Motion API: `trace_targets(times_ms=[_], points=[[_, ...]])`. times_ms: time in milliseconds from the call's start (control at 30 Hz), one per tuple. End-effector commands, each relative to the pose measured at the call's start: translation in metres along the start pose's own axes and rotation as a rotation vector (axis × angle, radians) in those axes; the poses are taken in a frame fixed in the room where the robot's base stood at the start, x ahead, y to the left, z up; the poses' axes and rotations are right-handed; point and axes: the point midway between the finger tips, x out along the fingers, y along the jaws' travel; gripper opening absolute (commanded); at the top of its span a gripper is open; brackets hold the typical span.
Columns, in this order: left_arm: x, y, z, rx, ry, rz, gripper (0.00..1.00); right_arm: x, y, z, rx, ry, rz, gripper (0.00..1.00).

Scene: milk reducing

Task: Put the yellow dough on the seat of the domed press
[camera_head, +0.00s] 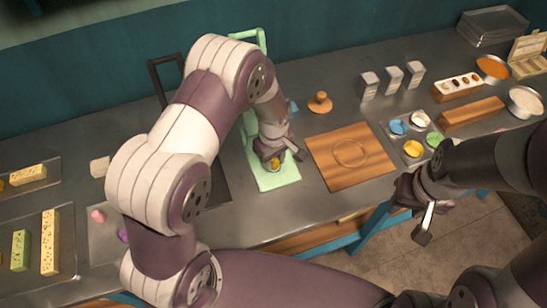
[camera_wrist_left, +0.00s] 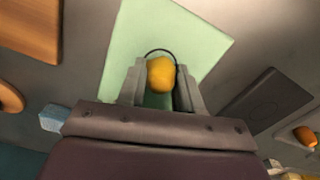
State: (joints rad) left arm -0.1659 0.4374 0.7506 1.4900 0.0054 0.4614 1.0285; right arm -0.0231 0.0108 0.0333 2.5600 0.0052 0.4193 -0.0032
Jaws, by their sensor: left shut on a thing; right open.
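The yellow dough (camera_wrist_left: 161,74) is a small orange-yellow lump between the two fingers of my left gripper (camera_wrist_left: 160,88) in the left wrist view. In the head view the dough (camera_head: 275,164) shows just under my left gripper (camera_head: 278,156), over the mint-green press base (camera_head: 279,181). A dark ring arc on this green base (camera_wrist_left: 199,36) shows behind the dough in the wrist view. I cannot tell whether the dough touches the base. My left arm hides much of the green press, and I cannot make out a dome. My right gripper (camera_head: 424,218) is open and empty, off the front table edge.
A black press frame (camera_head: 153,68) with a dark base stands left of the green one. Right of it are a wooden board (camera_head: 330,172) with a ring, an orange knobbed piece (camera_head: 320,103) and a tray of coloured lumps (camera_head: 395,148). Several small cartons stand behind.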

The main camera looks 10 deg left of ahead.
Motion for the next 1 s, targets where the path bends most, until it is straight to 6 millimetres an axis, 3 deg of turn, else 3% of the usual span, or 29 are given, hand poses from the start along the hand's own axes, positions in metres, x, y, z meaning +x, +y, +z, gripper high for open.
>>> trace_targets(times_ms=[867, 900, 967, 1000], points=[[0.0042, 0.0003, -0.0001, 0.000, 0.000, 0.001, 0.06, 0.0010, 0.0000, 0.0001, 0.000, 0.000, 0.000, 0.43], [0.0042, 0.0003, -0.0002, 0.000, 0.000, 0.001, 0.41, 0.0009, 0.0000, 0.0001, 0.000, 0.000, 0.000, 0.43], [0.0041, 0.0003, -0.0002, 0.000, 0.000, 0.001, 0.61, 0.0009, 0.0000, 0.0001, 0.000, 0.000, 0.000, 0.43], [0.0041, 0.0003, -0.0002, 0.000, 0.000, 0.001, 0.64, 0.0009, 0.0000, 0.0001, 0.000, 0.000, 0.000, 0.43]])
